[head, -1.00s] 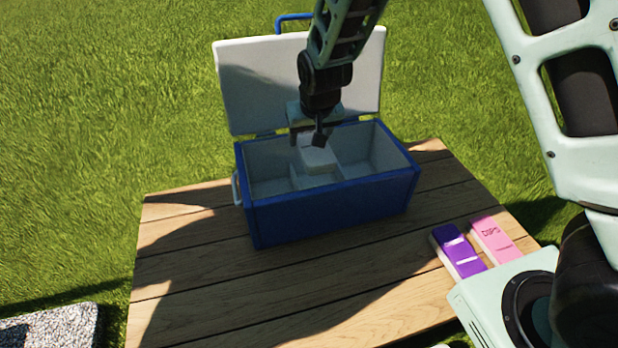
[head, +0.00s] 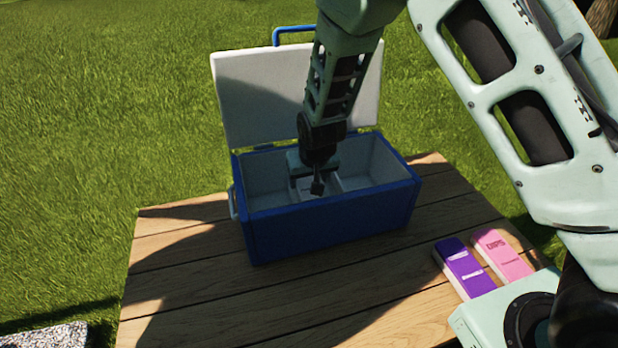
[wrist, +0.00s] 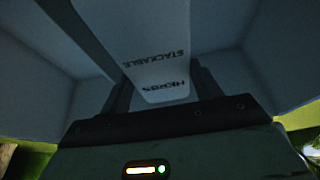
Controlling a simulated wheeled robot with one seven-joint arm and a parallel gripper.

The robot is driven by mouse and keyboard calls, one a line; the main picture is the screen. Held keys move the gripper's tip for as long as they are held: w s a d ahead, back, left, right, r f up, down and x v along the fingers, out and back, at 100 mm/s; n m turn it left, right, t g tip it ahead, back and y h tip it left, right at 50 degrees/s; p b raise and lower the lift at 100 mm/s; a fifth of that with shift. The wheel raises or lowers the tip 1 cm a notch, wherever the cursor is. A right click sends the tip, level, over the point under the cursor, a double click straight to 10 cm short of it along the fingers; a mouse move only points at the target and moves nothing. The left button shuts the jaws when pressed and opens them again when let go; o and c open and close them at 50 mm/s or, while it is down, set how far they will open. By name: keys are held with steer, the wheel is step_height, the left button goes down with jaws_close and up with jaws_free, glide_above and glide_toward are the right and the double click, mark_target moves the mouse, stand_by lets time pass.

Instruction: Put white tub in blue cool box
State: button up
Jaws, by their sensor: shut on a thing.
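The blue cool box (head: 335,226) stands open on the wooden table, its white-lined lid (head: 245,100) raised at the back. Low dividers split its inside into compartments. My gripper (head: 310,184) is down inside the box near its middle and is shut on the white tub. In the wrist view the white tub (wrist: 155,60) sits between the two fingers, with "STACKABLE" and "HERBS" printed on it, upside down. Pale box walls surround it there. In the head view the tub is mostly hidden by my gripper and the front wall; I cannot tell whether it touches the floor.
A purple pack (head: 464,268) and a pink pack (head: 502,254) lie on the wooden table (head: 270,300) at the right. The table in front of the box is clear. A stone slab (head: 45,336) shows at the lower left, with grass around.

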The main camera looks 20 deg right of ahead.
steer(key=shift+f, duration=0.4)
steer(key=shift+f, duration=0.15)
steer(key=o, duration=1.1)
steer(key=w+p+v, duration=0.1)
steer(key=p+v, duration=0.3)
steer(key=v, duration=0.9)
steer(key=s+a+r+n+g, duration=0.1)
steer(key=s+r+n, duration=0.1)
steer(key=s, duration=0.7)
steer(key=s+a+r+n+g, duration=0.1)
steer(key=s+r+n+g, duration=0.1)
steer(key=s, duration=0.8)
steer(key=s+a+r+n+g, duration=0.1)
steer(key=s+r+n, duration=0.2)
steer(key=s, duration=0.7)
steer(key=shift+s+a+r+n+g+y, duration=0.1)
steer(key=shift+s+r+n+g+y, duration=0.1)
steer(key=shift+r, duration=0.45)
steer(key=shift+s+r+n+g+y, duration=0.1)
steer(key=shift+r+n, duration=0.1)
steer(key=shift+r, duration=0.4)
